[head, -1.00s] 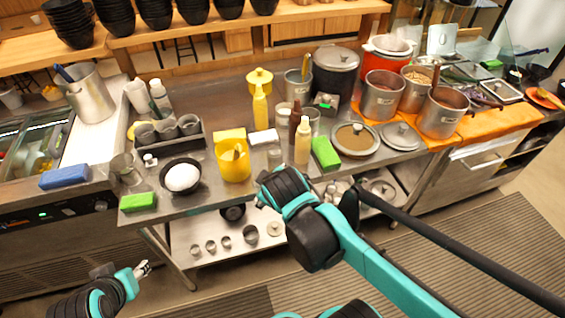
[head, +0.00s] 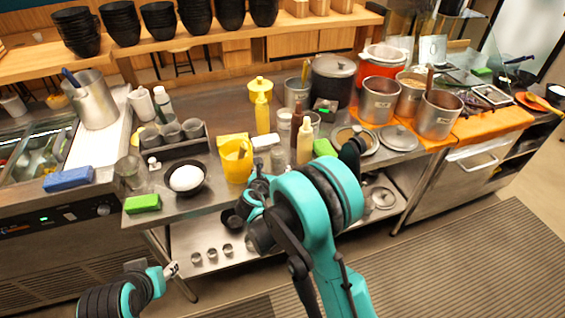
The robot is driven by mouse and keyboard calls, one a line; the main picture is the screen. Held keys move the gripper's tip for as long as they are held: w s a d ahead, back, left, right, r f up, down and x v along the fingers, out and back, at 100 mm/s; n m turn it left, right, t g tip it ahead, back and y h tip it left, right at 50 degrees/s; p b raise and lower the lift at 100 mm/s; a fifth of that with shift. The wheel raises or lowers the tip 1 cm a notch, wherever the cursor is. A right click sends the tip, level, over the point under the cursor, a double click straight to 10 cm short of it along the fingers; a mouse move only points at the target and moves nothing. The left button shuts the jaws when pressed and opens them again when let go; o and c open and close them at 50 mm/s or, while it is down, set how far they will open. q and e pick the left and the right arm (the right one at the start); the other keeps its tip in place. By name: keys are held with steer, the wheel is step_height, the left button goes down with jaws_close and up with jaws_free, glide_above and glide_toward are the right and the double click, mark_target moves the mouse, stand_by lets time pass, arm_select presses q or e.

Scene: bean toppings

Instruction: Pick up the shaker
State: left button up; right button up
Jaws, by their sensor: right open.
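I cannot tell for sure which item is the shaker. A small clear jar-like container (head: 277,158) stands on the steel counter between the yellow tub (head: 236,163) and the brown bottle (head: 296,124). A smaller silver-white piece (head: 152,163) sits in front of the grey caddy. My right gripper (head: 257,172) is open at the counter's front edge, just right of and below the yellow tub, partly hidden by my own arm. It holds nothing that I can see. My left gripper (head: 171,270) is low at the left, off the counter; its jaws are too small to read.
A black bowl with white contents (head: 186,179) and a green sponge (head: 142,203) lie left of the tub. Large pots (head: 438,114) stand farther right. A lower shelf (head: 190,240) holds small cups.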

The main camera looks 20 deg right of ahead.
mark_target(276, 162)
steer(key=shift+x, duration=1.1)
steer(key=b+x, duration=0.2)
steer(key=x, duration=0.2)
steer(key=shift+w, duration=0.3)
steer(key=shift+w+d, duration=0.1)
steer(key=shift+w, duration=0.3)
steer(key=shift+s, duration=0.1)
steer(key=c, duration=0.9)
